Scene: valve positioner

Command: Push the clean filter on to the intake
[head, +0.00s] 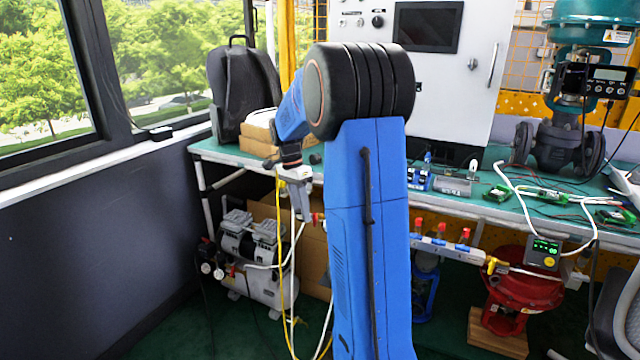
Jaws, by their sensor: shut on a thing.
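My gripper (301,208) is at the end of my blue arm, pointing down at the front edge of the bench, to the right of and above the air compressor (250,258). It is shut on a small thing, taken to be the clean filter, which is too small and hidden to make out. The compressor stands on the floor under the bench, with silver heads on top and gauges at its left. Its intake cannot be picked out. My gripper looks apart from the compressor heads, but the depth between them is hard to judge.
The green bench top (460,205) overhangs the compressor. Yellow and white hoses (281,225) hang close to my gripper. A manifold with red valves (441,244) runs along the bench front. A black backpack (242,88) and cardboard boxes (257,134) stand on the bench's left end.

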